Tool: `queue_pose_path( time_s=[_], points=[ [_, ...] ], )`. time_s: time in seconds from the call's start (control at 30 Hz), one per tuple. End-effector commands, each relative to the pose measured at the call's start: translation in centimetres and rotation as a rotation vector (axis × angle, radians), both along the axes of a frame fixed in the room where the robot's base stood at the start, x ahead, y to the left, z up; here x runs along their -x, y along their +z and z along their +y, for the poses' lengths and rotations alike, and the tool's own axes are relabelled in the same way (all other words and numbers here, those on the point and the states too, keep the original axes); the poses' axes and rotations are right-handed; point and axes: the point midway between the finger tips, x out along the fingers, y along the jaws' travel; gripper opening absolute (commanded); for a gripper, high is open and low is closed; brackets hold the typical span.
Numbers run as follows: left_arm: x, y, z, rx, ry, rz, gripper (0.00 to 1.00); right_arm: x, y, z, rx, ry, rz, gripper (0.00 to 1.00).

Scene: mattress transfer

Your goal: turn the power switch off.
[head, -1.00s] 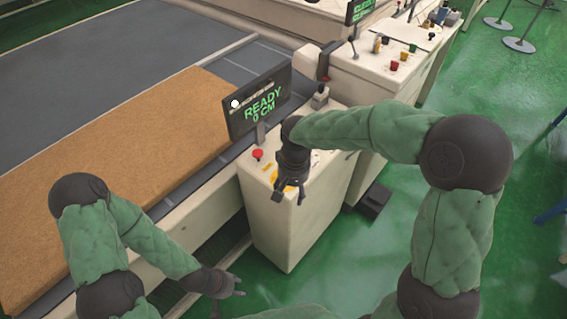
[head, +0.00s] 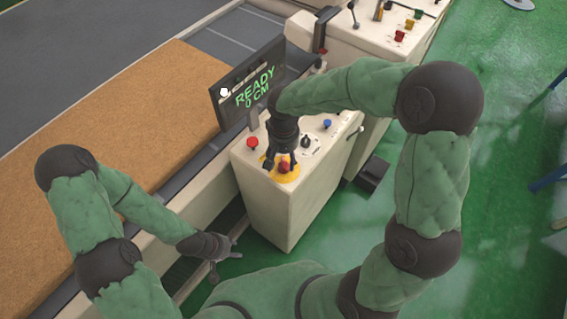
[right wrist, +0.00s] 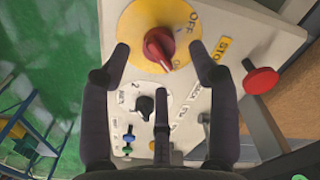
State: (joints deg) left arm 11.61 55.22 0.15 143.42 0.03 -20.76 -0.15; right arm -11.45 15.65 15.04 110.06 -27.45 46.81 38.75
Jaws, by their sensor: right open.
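The power switch is a red rotary knob (right wrist: 158,45) on a yellow round plate (right wrist: 140,20), with "OFF" printed at the plate's upper right in the right wrist view. The knob's pale mark points down, away from "OFF". In the head view the red knob (head: 284,166) shows on the control box's near end. My right gripper (right wrist: 160,52) is open, its fingers apart on either side of the knob, with no clear contact. In the head view it (head: 281,160) hangs over the yellow plate. My left gripper (head: 226,256) looks open and empty, low beside the machine.
The white control box (head: 290,215) also carries a red button (head: 252,143), a black selector (right wrist: 145,105) and a blue button (head: 327,124). A display (head: 250,88) reads "READY 0 CM". The brown mattress (head: 130,130) lies left.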

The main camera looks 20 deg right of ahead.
Motion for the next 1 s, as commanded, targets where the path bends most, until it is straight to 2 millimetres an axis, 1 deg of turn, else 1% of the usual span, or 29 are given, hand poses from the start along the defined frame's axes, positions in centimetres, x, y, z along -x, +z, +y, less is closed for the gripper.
queue_pose_path(
  time_s=[0.03, 0.1, 0.23, 0.4, 0.63, 0.67, 0.7, 0.77, 0.8, 0.83, 0.87, 1.0],
  points=[
    [0.0, -0.3, 0.0, 0.000, 0.000, 0.000, 0.40, 0.1, -1.0, 0.0, 0.000, 0.000, 0.003, 0.61],
    [0.0, -0.5, 0.0, 0.000, 0.000, 0.000, 0.40, 0.1, -2.0, 0.0, 0.000, 0.000, 0.003, 0.61],
    [0.0, -0.8, 0.0, 0.000, 0.000, 0.000, 0.40, 0.1, -3.1, 0.0, 0.000, -0.001, 0.003, 0.61],
    [0.0, -0.8, 0.0, 0.000, 0.000, 0.000, 0.40, 0.1, -3.7, 0.0, -0.001, 0.000, 0.001, 0.61],
    [0.0, -0.8, 0.0, 0.000, 0.000, 0.000, 0.40, 0.1, -3.7, 0.0, -0.001, 0.000, 0.001, 0.61],
    [0.0, -0.8, 0.0, 0.000, 0.000, 0.000, 0.40, 0.1, -3.7, 0.0, -0.001, 0.000, 0.001, 0.55],
    [0.0, -0.8, 0.0, 0.000, 0.000, 0.000, 0.40, 0.1, -3.7, 0.0, -0.001, 0.000, 0.001, 0.44],
    [0.0, -0.8, 0.0, 0.000, 0.000, 0.000, 0.40, 0.1, -3.7, 0.0, -0.001, 0.000, 0.001, 0.27],
    [0.0, -0.8, 0.0, 0.000, 0.000, 0.000, 0.40, 0.0, -3.7, 0.0, -0.001, 0.000, 0.000, 0.16],
    [0.0, -0.8, 0.0, 0.000, 0.000, 0.000, 0.40, 0.0, -3.7, 0.0, -0.001, 0.000, 0.001, 0.07],
    [0.0, -0.8, 0.0, 0.000, 0.000, 0.000, 0.40, 0.1, -3.7, 0.0, -0.001, 0.000, 0.001, 0.04],
    [0.0, -0.8, 0.0, 0.000, 0.000, 0.000, 0.40, 0.1, -3.7, 0.0, -0.001, 0.001, 0.001, 0.04]
  ],
)
